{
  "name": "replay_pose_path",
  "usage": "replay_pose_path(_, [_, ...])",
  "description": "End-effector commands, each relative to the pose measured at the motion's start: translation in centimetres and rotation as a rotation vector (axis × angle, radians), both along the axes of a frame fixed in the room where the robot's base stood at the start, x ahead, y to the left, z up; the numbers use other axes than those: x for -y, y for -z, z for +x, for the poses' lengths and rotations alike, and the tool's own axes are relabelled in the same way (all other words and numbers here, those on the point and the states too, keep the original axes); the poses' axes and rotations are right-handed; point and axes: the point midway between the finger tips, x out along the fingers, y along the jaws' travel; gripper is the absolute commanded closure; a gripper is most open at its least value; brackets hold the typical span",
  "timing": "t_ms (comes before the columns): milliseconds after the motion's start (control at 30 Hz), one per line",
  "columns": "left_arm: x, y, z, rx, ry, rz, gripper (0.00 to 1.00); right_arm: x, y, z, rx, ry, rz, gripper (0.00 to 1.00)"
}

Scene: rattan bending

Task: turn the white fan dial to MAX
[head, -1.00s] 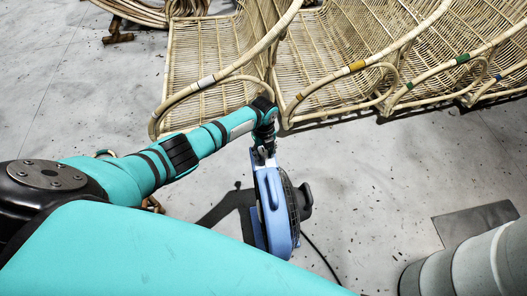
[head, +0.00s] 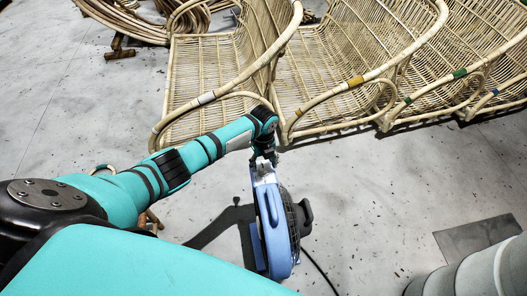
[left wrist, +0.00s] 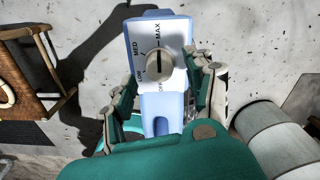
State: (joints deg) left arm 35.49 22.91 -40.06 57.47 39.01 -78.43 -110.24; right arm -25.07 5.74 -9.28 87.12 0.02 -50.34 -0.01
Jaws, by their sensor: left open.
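The blue fan (head: 271,230) stands on the grey floor. Its white dial panel is at the top end and faces my left gripper. In the left wrist view the round pale dial (left wrist: 159,67) sits on the panel, with labels LOW, MED, MAX and OFF around it. A dark line on the dial runs roughly up-down in the picture, between MAX and OFF; I cannot tell which end is the pointer. My left gripper (head: 263,160) is open, its fingers (left wrist: 165,78) on both sides of the dial panel, apart from the dial. My right gripper is out of view.
Rattan chair frames (head: 330,95) stand in a row just beyond the fan, close to my left wrist. A dark floor plate (head: 477,232) and a grey cylinder (head: 470,275) are at the right. A cable trails from the fan.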

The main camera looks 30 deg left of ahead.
Motion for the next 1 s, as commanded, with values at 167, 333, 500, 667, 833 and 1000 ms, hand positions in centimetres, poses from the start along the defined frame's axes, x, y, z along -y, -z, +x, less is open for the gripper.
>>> replay_pose_path(167, [-0.1,-4.2,0.1,0.005,0.001,0.0,0.45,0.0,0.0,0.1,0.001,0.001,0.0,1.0])
replay_pose_path(333, [0.0,-7.2,0.1,0.003,0.001,0.0,0.45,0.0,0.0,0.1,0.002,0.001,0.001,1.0])
replay_pose_path(500, [0.0,-8.7,0.0,0.001,0.001,-0.001,0.45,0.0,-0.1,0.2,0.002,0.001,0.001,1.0])
replay_pose_path(667, [0.0,-9.0,0.0,-0.001,0.0,-0.001,0.45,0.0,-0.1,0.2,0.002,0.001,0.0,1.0])
replay_pose_path(833, [0.0,-9.0,0.0,0.0,0.0,0.0,0.45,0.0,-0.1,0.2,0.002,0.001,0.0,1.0])
replay_pose_path(1000, [0.0,-9.0,0.0,0.0,0.0,0.0,0.45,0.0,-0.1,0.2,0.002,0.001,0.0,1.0])
